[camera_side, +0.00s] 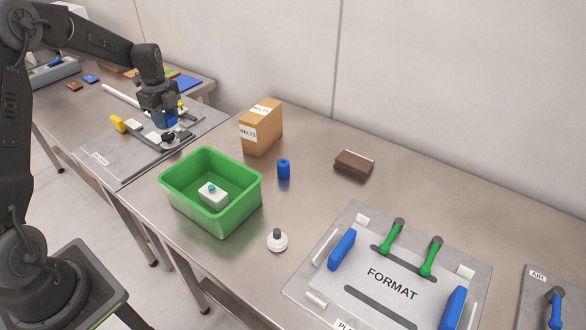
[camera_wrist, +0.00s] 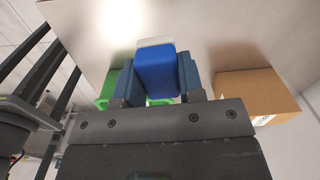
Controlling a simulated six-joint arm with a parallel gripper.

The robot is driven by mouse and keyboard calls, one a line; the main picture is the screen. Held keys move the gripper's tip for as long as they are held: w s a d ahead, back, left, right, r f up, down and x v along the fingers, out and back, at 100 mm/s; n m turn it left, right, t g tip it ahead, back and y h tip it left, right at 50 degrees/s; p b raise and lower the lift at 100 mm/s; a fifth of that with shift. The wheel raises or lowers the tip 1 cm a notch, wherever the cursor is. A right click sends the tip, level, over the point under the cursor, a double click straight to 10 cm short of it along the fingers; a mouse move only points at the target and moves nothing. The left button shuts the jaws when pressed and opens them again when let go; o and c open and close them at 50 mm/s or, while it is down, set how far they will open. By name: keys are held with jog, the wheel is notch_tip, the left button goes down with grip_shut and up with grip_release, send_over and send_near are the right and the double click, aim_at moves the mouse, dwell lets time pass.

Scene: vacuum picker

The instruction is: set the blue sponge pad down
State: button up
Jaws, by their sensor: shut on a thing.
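My gripper (camera_side: 160,107) is at the far left part of the side view, above a grey fixture plate. It is shut on the blue sponge pad (camera_wrist: 155,72), a rounded blue block with a pale strip at its far edge. In the wrist view the pad sits between the two blue-grey fingers of my gripper (camera_wrist: 157,82). In the side view only a small part of the pad (camera_side: 168,120) shows below the fingers. Whether the pad touches anything beneath it cannot be told.
The grey plate (camera_side: 98,165) carries a yellow knob (camera_side: 118,124), white blocks and a black knob. A green bin (camera_side: 243,205) holding a white block and a cardboard box (camera_side: 262,128) stand to its right. A blue cylinder (camera_side: 283,169) and the FORMAT plate (camera_side: 390,285) are farther right.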

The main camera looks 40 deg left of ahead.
jog(key=r, duration=0.5)
jog(key=shift+w+d, duration=0.3)
jog(key=w+d+m, duration=0.2)
jog(key=w+d, duration=0.2)
jog(key=d, duration=0.6)
jog(key=w+d+m, duration=0.2)
jog(key=w+d, duration=0.2)
jog(key=d, duration=0.6)
jog(key=w+d+m, duration=0.2)
jog(key=w+d, duration=0.2)
jog(key=d, duration=0.6)
jog(key=f, duration=0.5)
jog(key=shift+s+d, duration=0.2)
send_over(324, 190)
jog(key=f, duration=0.6)
jog(key=shift+a+f, duration=0.3)
jog(key=shift+d+f, duration=0.3)
jog(key=shift+d, duration=0.1)
jog(key=shift+f, duration=1.9)
jog(key=shift+f, duration=0.15)
